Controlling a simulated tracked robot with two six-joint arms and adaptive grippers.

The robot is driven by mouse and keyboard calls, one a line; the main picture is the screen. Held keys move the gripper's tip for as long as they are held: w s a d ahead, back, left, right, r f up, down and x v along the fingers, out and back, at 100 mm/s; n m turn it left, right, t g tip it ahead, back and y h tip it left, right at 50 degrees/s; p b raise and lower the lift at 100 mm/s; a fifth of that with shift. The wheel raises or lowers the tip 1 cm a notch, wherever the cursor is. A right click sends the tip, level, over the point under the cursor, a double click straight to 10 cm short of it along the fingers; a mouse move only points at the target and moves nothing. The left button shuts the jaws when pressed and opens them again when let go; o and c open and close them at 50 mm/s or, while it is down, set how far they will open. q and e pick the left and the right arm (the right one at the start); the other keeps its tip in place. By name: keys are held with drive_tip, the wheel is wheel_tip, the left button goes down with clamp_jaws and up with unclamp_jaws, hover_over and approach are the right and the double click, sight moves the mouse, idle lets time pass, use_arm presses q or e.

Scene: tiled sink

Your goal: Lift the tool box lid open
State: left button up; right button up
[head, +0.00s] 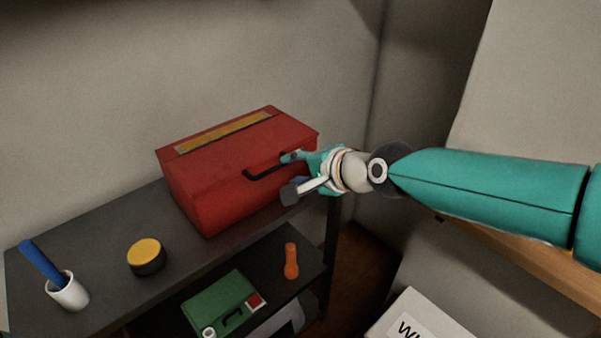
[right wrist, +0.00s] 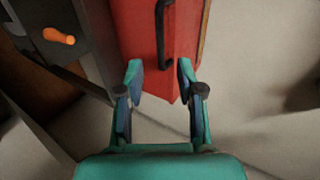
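The red tool box (head: 225,180) sits on the dark shelf top against the wall, its lid down. A yellow strip (head: 222,132) runs along its top, and a black handle (head: 265,172) is on its front. My right gripper (head: 288,175) is at the right end of the box, close to the handle. In the right wrist view my right gripper (right wrist: 158,72) is open, its fingers apart on either side of the lower part of the red box (right wrist: 140,35). The black handle (right wrist: 164,35) lies just beyond the fingertips, not between them. My left gripper is not in view.
A white cup (head: 68,292) with a blue item (head: 41,264) and a yellow-topped round tin (head: 146,257) stand on the shelf top (head: 105,235) at left. A green case (head: 218,303) and an orange object (head: 291,261) are on the lower shelf. A wall is close behind the box.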

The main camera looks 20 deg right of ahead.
sight(274, 171)
drive_tip(key=shift+p+x, duration=0.3)
drive_tip(key=shift+x, duration=4.35)
drive_tip(key=shift+a+f, duration=0.1)
clamp_jaws()
